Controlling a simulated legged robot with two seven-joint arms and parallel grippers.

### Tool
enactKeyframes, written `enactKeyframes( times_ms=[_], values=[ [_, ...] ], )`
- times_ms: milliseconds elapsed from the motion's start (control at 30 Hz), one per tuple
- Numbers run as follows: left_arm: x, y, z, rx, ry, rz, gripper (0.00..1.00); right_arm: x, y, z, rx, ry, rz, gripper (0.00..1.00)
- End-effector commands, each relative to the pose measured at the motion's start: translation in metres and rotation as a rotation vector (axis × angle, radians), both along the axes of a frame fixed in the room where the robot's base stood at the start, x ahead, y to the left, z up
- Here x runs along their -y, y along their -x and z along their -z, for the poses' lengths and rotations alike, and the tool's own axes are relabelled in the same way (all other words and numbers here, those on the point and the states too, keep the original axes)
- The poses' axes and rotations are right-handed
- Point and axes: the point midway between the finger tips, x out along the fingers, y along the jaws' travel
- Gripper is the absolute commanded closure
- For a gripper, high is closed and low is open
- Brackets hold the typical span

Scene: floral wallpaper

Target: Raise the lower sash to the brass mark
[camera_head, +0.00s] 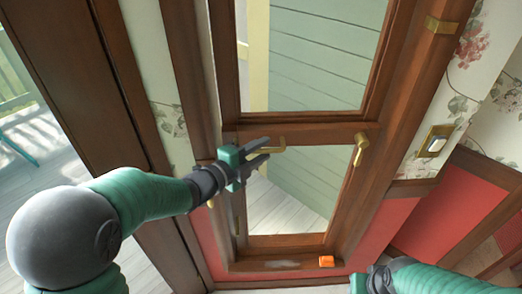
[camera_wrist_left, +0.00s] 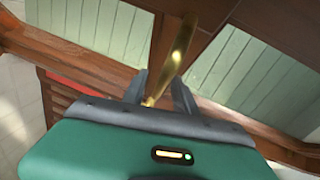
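The lower sash (camera_head: 290,240) is a brown wooden frame with glass; its bottom rail sits down by the sill. A brass handle (camera_head: 272,146) is at the left of its top rail and another brass handle (camera_head: 361,148) at the right. The brass mark (camera_head: 441,25) is a band high on the right side of the window frame. My left gripper (camera_head: 264,152) is at the left handle. In the left wrist view its fingers (camera_wrist_left: 162,92) are apart, with the brass handle (camera_wrist_left: 178,50) between them; contact is unclear. My right gripper (camera_head: 365,282) is low at the bottom edge, its fingers not visible.
An orange block (camera_head: 326,261) lies on the sill (camera_head: 280,265) at the right. A brass switch plate (camera_head: 433,141) is on the floral wall right of the window. Red panelling (camera_head: 380,232) runs below. An open doorway (camera_head: 50,150) to a deck is at the left.

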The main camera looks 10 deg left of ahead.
Motion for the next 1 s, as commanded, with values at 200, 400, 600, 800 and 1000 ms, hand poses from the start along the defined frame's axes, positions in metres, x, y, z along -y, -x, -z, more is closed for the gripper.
enactKeyframes(
  times_ms=[200,400,600,800,1000],
  values=[
    [-0.0002,0.0003,-0.0001,0.000,0.000,0.000,0.85,0.0000,0.0000,0.0000,0.000,0.000,0.000,0.64],
    [-0.0002,0.0005,0.0002,-0.001,-0.001,0.000,1.00,0.0000,0.0000,0.0000,0.000,0.000,0.000,0.64],
    [-0.0002,0.0007,0.0005,-0.002,-0.001,0.000,1.00,0.0000,0.0000,0.0001,0.000,0.000,0.000,0.64],
    [-0.0002,0.0007,0.0009,-0.002,-0.001,0.000,1.00,0.0000,0.0000,0.0001,0.000,0.000,0.000,0.64],
    [-0.0002,0.0008,0.0012,-0.003,-0.001,0.000,1.00,0.0000,0.0000,0.0001,0.000,0.000,0.000,0.64]
  ],
)
